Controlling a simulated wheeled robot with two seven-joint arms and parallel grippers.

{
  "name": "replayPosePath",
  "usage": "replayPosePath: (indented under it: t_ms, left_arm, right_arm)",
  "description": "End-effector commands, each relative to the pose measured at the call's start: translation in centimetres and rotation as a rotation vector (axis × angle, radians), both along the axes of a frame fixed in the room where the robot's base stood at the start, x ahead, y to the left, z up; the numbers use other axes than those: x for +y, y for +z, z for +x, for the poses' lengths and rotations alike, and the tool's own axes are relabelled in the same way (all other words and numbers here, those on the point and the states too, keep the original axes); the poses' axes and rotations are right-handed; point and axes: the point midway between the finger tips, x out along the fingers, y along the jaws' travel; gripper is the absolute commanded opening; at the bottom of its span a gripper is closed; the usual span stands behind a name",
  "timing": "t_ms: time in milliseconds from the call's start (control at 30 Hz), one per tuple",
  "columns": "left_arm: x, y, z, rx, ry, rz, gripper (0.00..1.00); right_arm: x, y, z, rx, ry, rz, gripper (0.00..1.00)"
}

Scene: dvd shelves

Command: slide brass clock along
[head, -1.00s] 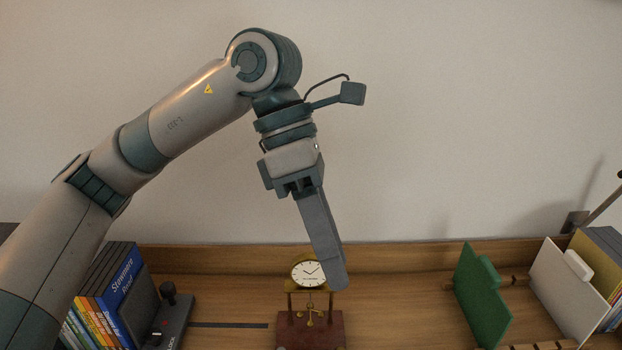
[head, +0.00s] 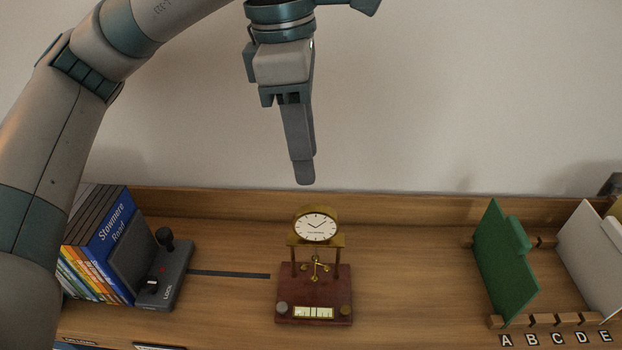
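The brass clock (head: 316,230) stands upright on a dark red wooden base (head: 314,291) in the middle of the wooden shelf. It has a round white face and a small pale plate at the base front. My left gripper (head: 303,172) points down above and slightly left of the clock, apart from it in the picture. Its fingers line up one behind the other from this side, so the gap between them is hidden. Nothing shows held at the tips. My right gripper is not in view.
A row of cases (head: 98,243) stands at left against a grey bookend with a lever (head: 167,269). A dark strip (head: 229,274) runs from there toward the clock. A green divider (head: 504,262) and a white divider (head: 590,258) stand at right by lettered wooden pegs. Shelf between clock and green divider is clear.

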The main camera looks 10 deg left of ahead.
Motion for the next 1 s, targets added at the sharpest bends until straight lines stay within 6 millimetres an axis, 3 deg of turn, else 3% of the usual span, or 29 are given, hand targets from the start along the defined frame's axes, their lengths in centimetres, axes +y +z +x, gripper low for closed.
replayPosePath:
  t_ms: [367, 1000]
  left_arm:
    - [-0.4, -3.3, 0.0, 0.004, -0.001, 0.001, 0.34]
    - [-1.6, -13.5, 0.2, 0.004, 0.000, 0.000, 0.34]
  right_arm:
    - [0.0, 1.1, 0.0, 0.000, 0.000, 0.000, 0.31]
    - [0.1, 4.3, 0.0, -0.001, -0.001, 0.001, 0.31]
